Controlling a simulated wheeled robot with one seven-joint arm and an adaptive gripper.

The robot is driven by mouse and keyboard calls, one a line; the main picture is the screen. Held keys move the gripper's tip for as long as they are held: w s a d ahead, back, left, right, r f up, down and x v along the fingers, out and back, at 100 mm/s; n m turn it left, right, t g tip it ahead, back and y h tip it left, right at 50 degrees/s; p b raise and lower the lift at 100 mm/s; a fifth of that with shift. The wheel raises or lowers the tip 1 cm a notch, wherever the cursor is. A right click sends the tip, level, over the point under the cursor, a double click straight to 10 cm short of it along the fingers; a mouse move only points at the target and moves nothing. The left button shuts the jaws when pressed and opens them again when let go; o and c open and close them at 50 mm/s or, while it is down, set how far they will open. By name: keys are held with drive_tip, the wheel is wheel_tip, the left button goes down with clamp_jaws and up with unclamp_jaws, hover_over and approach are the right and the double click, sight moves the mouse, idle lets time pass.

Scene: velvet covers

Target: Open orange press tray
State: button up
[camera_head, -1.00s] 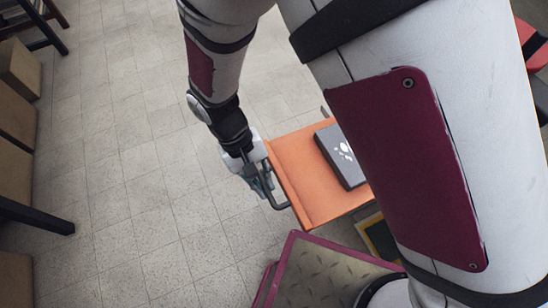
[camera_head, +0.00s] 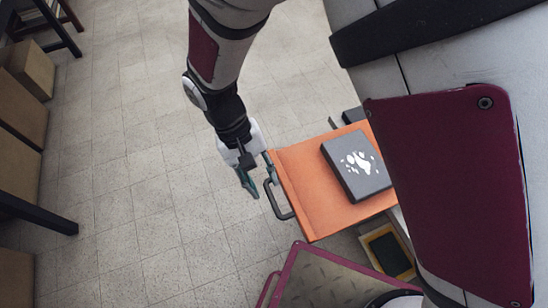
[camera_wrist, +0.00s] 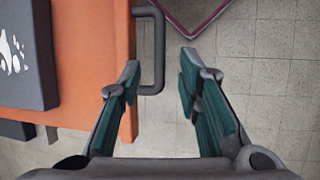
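The orange press tray (camera_head: 312,208) extends out to the left from behind my arm in the head view. It also shows at the left of the wrist view (camera_wrist: 95,48). Its dark handle (camera_head: 276,201) is a bent bar on its outer edge, seen in the wrist view (camera_wrist: 159,50) too. A dark grey block with white marks (camera_head: 357,165) lies on the tray. My gripper (camera_wrist: 158,65) is open and empty. One finger is near the handle's end and the other stands off over the floor. The handle does not appear gripped.
A purple-rimmed metal plate (camera_head: 330,281) is at the bottom, part of my base. A yellow-edged dark item (camera_head: 390,250) lies below the tray. Boxes (camera_head: 28,70) and dark legs stand at the far left. The tiled floor (camera_head: 130,200) left of the tray is clear.

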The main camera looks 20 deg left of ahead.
drive_tip(key=v, duration=0.7)
drive_tip(key=shift+r, duration=0.3)
drive_tip(key=shift+a, duration=0.1)
drive_tip(key=w+d+r+m+t+y+p, duration=0.1)
drive_tip(key=w+d+r+m+y, duration=0.15)
drive_tip(key=d+r, duration=0.65)
drive_tip(key=w+d+r+m+y+p, duration=0.15)
drive_tip(key=w+d+r, duration=0.25)
drive_tip(key=d+r, duration=0.55)
drive_tip(key=s+d+r+m+t+p, duration=0.1)
drive_tip(key=s+d+r+m+t, duration=0.1)
drive_tip(key=s+d, duration=0.3)
drive_tip(key=s+d+r+m+t, duration=0.2)
drive_tip(key=s+d+r, duration=0.2)
drive_tip(key=d, duration=0.9)
drive_tip(key=shift+s+r+m+t+y+p, duration=0.2)
drive_tip(key=shift+s+m+t+y+p, duration=0.1)
drive_tip(key=shift+s+t+y+p, duration=0.15)
